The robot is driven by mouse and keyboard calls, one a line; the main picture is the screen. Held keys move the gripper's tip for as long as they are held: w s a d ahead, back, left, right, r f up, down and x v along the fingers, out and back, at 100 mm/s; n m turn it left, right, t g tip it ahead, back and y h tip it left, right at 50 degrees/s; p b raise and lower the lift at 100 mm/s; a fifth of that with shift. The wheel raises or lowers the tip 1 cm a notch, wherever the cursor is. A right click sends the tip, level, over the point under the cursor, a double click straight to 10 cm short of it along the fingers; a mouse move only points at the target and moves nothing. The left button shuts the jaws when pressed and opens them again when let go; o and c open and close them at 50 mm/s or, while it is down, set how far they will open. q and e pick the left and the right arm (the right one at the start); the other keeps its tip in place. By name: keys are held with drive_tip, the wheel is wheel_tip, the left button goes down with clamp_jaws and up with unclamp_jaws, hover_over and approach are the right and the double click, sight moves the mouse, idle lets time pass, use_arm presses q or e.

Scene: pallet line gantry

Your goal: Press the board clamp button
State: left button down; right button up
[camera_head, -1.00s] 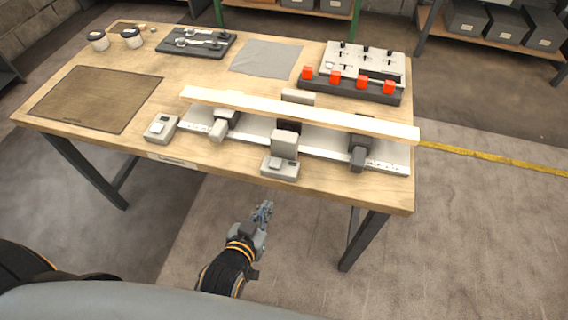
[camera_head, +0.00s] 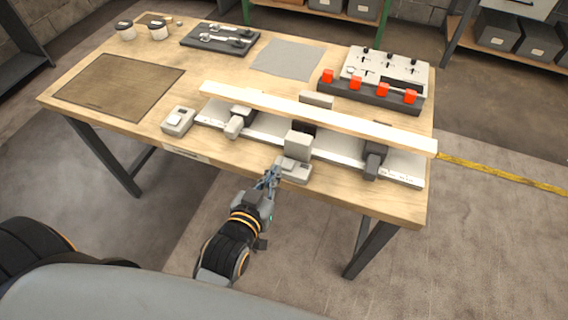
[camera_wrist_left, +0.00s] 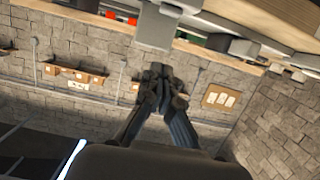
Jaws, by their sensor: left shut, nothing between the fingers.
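A long pale board (camera_head: 320,119) lies across a metal clamping rail with dark-and-grey clamps at the table's front. A small grey control box (camera_head: 294,170) with a raised pad sits at the table's front edge, before the middle clamp (camera_head: 298,146). A second small grey box with a pad (camera_head: 178,120) stands left of the rail. I cannot read which one is marked for the board clamp. My left gripper (camera_head: 272,172) is shut and empty, at the front left edge of the middle box; contact is unclear. In the left wrist view the shut fingertips (camera_wrist_left: 160,77) lie below a grey block (camera_wrist_left: 156,27).
The wooden table (camera_head: 110,130) also holds a brown mat (camera_head: 120,86), two cups, a dark tray of wrenches (camera_head: 220,38), a grey cloth (camera_head: 288,59) and a panel with red blocks (camera_head: 383,90). Floor in front of the table is clear.

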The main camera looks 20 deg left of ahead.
use_arm(q)
drive_tip(key=p, duration=0.1)
hover_over(288, 164)
drive_tip(key=s, duration=0.2)
drive_tip(key=shift+a+f, duration=0.2)
drive_tip(key=shift+f, duration=0.65)
wheel_tip(288, 164, down, 3)
drive_tip(key=shift+r, duration=0.1)
drive_tip(key=shift+s+f, duration=0.15)
drive_tip(key=shift+f, duration=0.5)
